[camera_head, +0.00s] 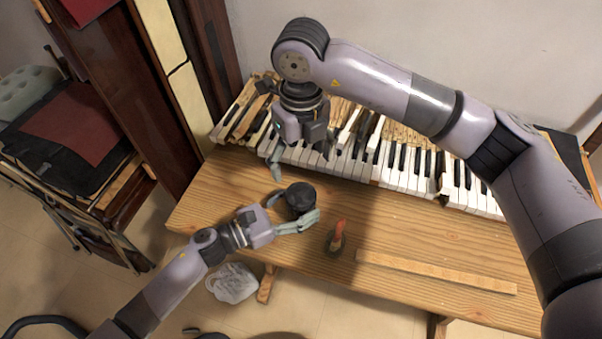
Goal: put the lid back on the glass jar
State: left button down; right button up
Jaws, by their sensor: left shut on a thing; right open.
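My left gripper (297,208) is shut on a dark round thing (300,196) above or on the near left part of the wooden table. Its fingers lie on both sides of it. I cannot tell whether this is the lid alone or the jar with a dark top. No clear glass wall shows. My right gripper (299,163) is open and empty, just beyond the dark round thing and in front of the piano keys, pointing down.
The wooden table (410,236) carries piano keys (400,165) along its back. A small dark object with an orange-red top (338,238) stands right of my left gripper. A long wooden strip (435,271) lies near the front edge. A whitish bag (232,283) is on the floor.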

pick_arm(q)
jog(key=shift+f, duration=0.1)
pick_arm(e)
jog(key=shift+r, duration=0.85)
pick_arm(q)
jog(key=shift+c, duration=2.2)
grip_release()
jog(key=shift+a, duration=0.1)
jog(key=v, duration=1.2)
jog(key=shift+s, duration=0.1)
